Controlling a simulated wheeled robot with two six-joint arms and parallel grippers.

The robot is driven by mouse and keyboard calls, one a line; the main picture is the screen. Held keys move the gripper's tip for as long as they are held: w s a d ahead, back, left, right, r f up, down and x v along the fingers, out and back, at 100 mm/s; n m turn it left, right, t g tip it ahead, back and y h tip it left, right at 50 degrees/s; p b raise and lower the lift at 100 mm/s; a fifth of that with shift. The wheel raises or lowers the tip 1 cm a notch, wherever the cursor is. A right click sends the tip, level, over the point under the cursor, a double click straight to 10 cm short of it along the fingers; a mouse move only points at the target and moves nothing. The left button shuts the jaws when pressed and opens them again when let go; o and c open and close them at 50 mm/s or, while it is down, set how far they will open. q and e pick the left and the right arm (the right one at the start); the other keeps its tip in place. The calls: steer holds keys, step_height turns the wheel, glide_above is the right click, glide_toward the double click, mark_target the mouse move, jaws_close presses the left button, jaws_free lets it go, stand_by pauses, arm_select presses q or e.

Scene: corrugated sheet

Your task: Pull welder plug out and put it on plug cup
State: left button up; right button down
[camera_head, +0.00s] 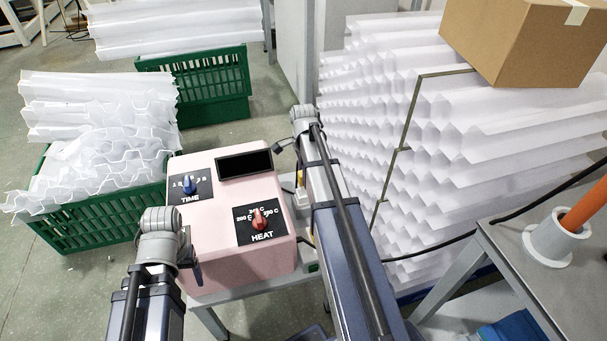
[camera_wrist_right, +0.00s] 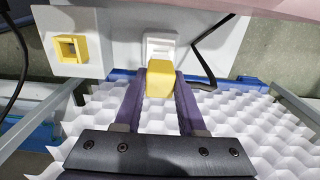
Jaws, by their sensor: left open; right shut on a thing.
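In the right wrist view a yellow plug (camera_wrist_right: 160,79) sits between the fingers of my right gripper (camera_wrist_right: 161,88), which is shut on it. A white socket (camera_wrist_right: 160,46) on a pale panel is directly behind the plug; I cannot tell whether the plug is still seated in it. A square yellow holder (camera_wrist_right: 70,49), likely the plug cup, is on the panel to the left. In the head view the pink welder box (camera_head: 233,215) stands on a small table.
Stacked white corrugated sheets (camera_head: 400,150) fill the right side, with a cardboard box (camera_head: 530,40) on top. A green crate (camera_head: 100,215) with sheets is at left. A grey table (camera_head: 535,275) with an orange-handled tool (camera_head: 585,205) in a holder is at right. A black cable (camera_wrist_right: 203,62) hangs near the plug.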

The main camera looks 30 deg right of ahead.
steer(key=shift+f+b, duration=2.05)
steer(key=shift+b, duration=0.05)
steer(key=shift+c, duration=2.1)
jaws_free()
step_height(320, 180, up, 8)
steer(key=p, duration=0.8)
steer(key=shift+f, duration=0.1)
